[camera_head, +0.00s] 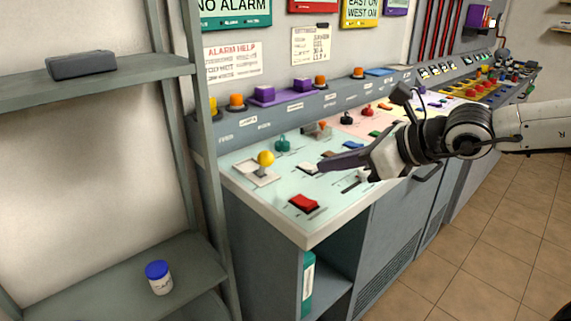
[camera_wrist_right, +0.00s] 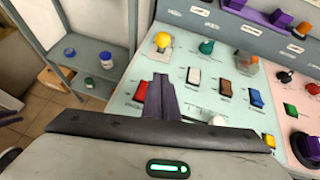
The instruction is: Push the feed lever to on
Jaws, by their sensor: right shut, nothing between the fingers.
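A lever with a yellow ball knob (camera_head: 265,158) stands in a slotted pale plate on the near end of the pale green panel (camera_head: 250,190). The knob also shows near the top of the right wrist view (camera_wrist_right: 162,40). I cannot read which control is labelled feed, nor its on mark. My right gripper (camera_head: 324,166) is shut and empty, its dark fingers pointing left above the panel, apart from the yellow knob. In the wrist view the fingers (camera_wrist_right: 161,88) lie below the knob, beside the red rocker. My left gripper is not in view.
A red rocker (camera_head: 304,203), a white rocker (camera_head: 308,168), a teal knob (camera_head: 282,144) and a white-knobbed control (camera_head: 362,174) surround the gripper. Orange and purple lamps (camera_head: 263,94) line the raised back. A shelf (camera_head: 120,270) stands at left; floor (camera_head: 480,235) is clear at right.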

